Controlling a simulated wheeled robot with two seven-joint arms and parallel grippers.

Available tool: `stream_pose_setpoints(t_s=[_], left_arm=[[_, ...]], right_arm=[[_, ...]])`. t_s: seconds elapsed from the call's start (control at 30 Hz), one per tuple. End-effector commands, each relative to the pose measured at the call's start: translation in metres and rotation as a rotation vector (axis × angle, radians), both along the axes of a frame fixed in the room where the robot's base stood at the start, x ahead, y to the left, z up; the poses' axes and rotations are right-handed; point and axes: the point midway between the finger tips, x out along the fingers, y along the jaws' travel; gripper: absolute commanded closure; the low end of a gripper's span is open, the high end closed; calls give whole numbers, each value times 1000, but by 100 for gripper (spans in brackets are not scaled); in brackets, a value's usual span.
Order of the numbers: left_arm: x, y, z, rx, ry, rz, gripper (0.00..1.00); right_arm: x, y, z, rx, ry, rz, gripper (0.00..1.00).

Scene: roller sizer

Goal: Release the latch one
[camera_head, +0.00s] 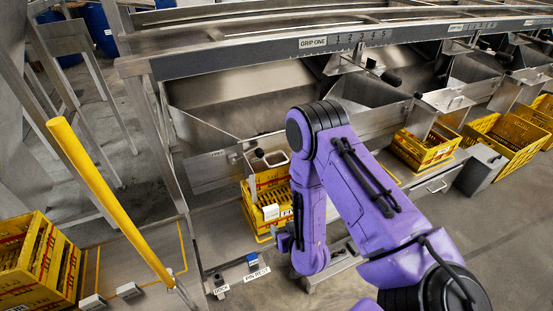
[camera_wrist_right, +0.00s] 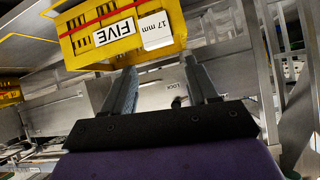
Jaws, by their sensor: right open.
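No part marked as latch one can be read. In the wrist view, a small dark knob (camera_wrist_right: 177,101) shows beside a LOCK label, beyond and between my fingers. In the head view, a black handle (camera_head: 390,78) sits on a bracket below the GRIP ONE rail (camera_head: 250,57). My right gripper (camera_wrist_right: 160,66) is open, with nothing seen between its fingers. Its fingertips overlap the lower edge of a yellow crate (camera_wrist_right: 90,45) labelled FIVE and 17 mm; contact cannot be told. My left gripper is out of view.
A yellow crate (camera_head: 257,213) stands under the metal chute, left of my arm. More yellow crates (camera_head: 422,150) stand along the machine at right. A yellow post (camera_head: 108,200) and a crate stack (camera_head: 38,262) are at left. A PIN REST label (camera_head: 257,273) is on the floor.

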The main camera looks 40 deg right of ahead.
Motion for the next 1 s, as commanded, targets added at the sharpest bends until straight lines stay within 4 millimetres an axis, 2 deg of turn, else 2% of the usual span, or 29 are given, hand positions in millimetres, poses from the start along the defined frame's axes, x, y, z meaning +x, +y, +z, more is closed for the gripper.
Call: stream_pose_setpoints(t_s=[0.03,0.1,0.2,0.33,0.7,0.83,1.0], left_arm=[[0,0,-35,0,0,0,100],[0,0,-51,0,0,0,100],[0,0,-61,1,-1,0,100],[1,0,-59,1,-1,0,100],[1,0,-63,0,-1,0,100],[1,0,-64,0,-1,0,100],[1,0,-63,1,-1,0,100]], right_arm=[[46,-17,0,-54,-158,22,42],[91,-38,32,-140,-342,51,42],[123,-59,70,-234,-504,68,42],[142,-68,88,-269,-555,72,42],[216,-84,86,-265,-548,76,42],[229,-87,86,-265,-545,77,42],[233,-88,87,-264,-545,76,42]])
